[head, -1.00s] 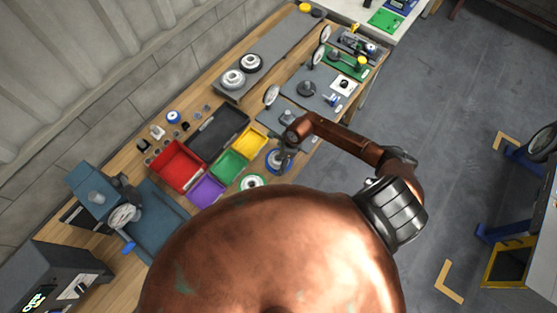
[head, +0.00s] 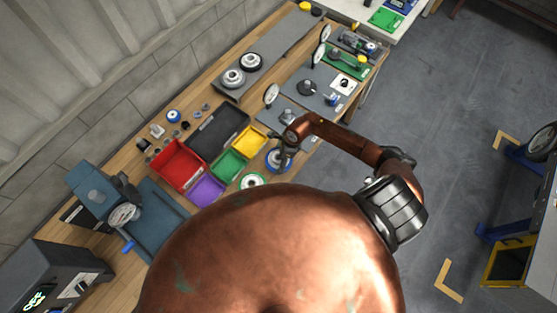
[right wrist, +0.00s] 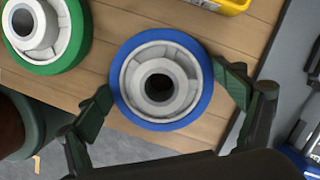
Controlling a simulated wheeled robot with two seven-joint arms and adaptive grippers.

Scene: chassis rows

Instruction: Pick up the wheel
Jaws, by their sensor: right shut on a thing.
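A wheel with a blue tread and a pale grey hub (right wrist: 160,66) fills the middle of the right wrist view. In the head view the blue wheel (head: 277,161) shows at the front edge of the bench, partly hidden by my gripper. My right gripper (right wrist: 164,84) has a finger on each side of the wheel, both touching its blue tread, and is shut on it. Whether the wheel is clear of the wood cannot be told. A second wheel with a green tread (right wrist: 52,60) lies to its left. My left gripper is not in view.
Red (head: 178,166), purple (head: 206,191), green (head: 229,165) and yellow (head: 250,141) bins stand close to the wheel on the wooden bench. A dark grey tray (head: 217,130) lies behind them. Grey plates with dial gauges (head: 271,95) stand further along. Open floor lies right of the bench.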

